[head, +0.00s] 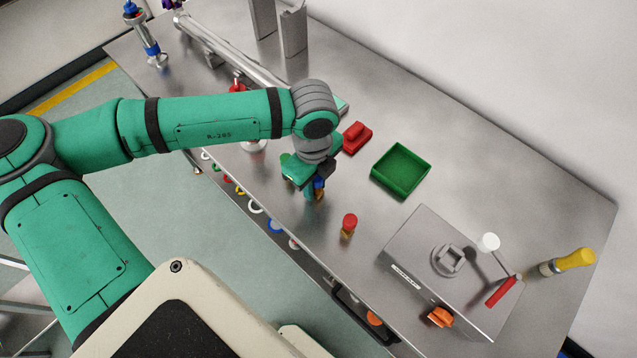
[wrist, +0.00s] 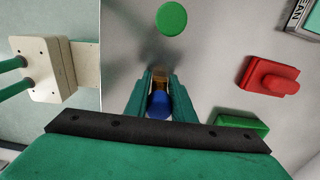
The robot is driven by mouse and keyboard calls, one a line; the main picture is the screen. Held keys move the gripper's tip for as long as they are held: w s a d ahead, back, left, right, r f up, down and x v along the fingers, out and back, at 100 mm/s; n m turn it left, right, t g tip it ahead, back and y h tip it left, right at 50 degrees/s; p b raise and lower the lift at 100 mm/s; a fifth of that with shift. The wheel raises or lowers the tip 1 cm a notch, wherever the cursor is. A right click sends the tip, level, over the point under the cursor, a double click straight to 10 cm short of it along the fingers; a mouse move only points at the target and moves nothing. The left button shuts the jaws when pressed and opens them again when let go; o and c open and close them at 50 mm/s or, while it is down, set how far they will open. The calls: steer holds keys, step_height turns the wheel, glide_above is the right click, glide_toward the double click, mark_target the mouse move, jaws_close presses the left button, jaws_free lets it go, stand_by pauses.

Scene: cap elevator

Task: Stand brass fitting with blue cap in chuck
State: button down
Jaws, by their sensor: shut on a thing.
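My gripper (head: 316,188) is shut on the brass fitting with the blue cap. In the head view the blue cap (head: 319,183) shows between the jaws, with brass (head: 320,196) below it. In the wrist view the blue cap (wrist: 158,104) and some brass (wrist: 160,76) lie between the two green fingers (wrist: 160,88). The fitting's lower end is small, and I cannot tell its gap above the bench. The chuck (head: 450,258) is a light grey jawed holder on a grey box, to the right of my gripper. It appears empty.
A red-capped fitting (head: 348,225) stands between my gripper and the chuck box (head: 405,235). A green tray (head: 377,180) and a red block (head: 356,138) lie behind.

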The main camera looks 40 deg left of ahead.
steer(key=shift+d+f, duration=0.15)
steer(key=shift+f, duration=0.2)
steer(key=shift+s+d, duration=0.1)
steer(key=shift+s, duration=0.15)
steer(key=shift+f, duration=0.3)
steer(key=c, duration=1.5)
jaws_free()
steer(key=shift+r, duration=0.15)
